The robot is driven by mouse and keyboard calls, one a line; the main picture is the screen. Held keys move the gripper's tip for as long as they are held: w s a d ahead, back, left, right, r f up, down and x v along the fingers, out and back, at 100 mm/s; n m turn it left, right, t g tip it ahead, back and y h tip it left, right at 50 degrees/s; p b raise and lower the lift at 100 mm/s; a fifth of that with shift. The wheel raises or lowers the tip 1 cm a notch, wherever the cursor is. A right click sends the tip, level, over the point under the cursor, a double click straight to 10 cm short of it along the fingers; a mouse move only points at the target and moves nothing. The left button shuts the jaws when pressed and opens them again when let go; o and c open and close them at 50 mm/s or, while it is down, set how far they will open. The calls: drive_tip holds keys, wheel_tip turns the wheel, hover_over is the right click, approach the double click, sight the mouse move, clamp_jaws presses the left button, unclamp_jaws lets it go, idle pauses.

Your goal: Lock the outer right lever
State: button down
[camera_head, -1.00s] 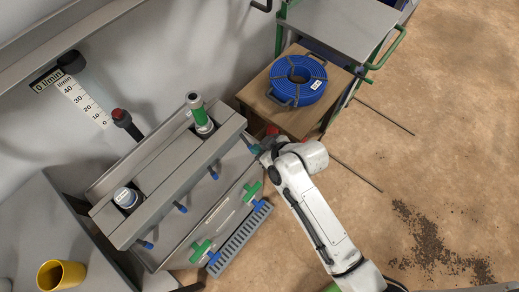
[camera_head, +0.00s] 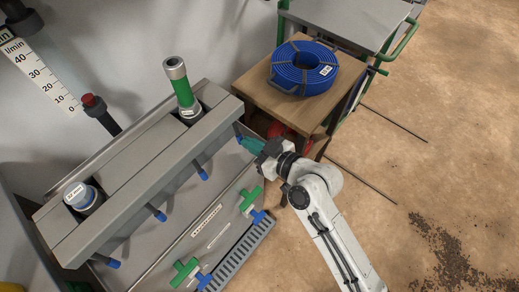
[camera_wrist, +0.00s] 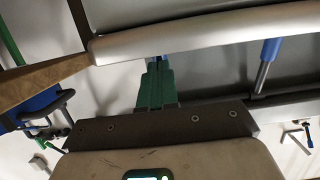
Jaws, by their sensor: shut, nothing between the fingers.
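The grey manifold (camera_head: 140,190) carries a row of levers with blue ends along its front. The outer right lever (camera_head: 239,138) is mostly hidden by my gripper; a bit of its blue end shows in the wrist view (camera_wrist: 158,58), right at my fingertips. My gripper (camera_head: 247,143) is shut, its green fingers together at the manifold's right end. In the wrist view the fingers (camera_wrist: 155,85) point at the blue end; touching or just short of it, I cannot tell. The neighbouring lever (camera_head: 203,175) hangs down and also shows in the wrist view (camera_wrist: 268,55).
Two green handles (camera_head: 250,198) and a slotted grey grate (camera_head: 240,255) lie in front of the manifold. A green-banded cylinder (camera_head: 183,92) stands up from its top. A wooden stand (camera_head: 270,97) with a blue hose coil (camera_head: 303,68) is behind my gripper. Floor to the right is open.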

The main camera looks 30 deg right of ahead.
drive_tip(key=b, duration=0.1)
drive_tip(key=f+t+b, duration=0.1)
drive_tip(key=b, duration=0.1)
drive_tip(key=shift+w+a, duration=0.1)
drive_tip(key=shift+w, duration=0.1)
drive_tip(key=shift+w+a+r+t+y+b, duration=0.2)
drive_tip(key=shift+w+t+y+b, duration=0.15)
drive_tip(key=shift+b, duration=0.65)
drive_tip(key=shift+s, duration=0.15)
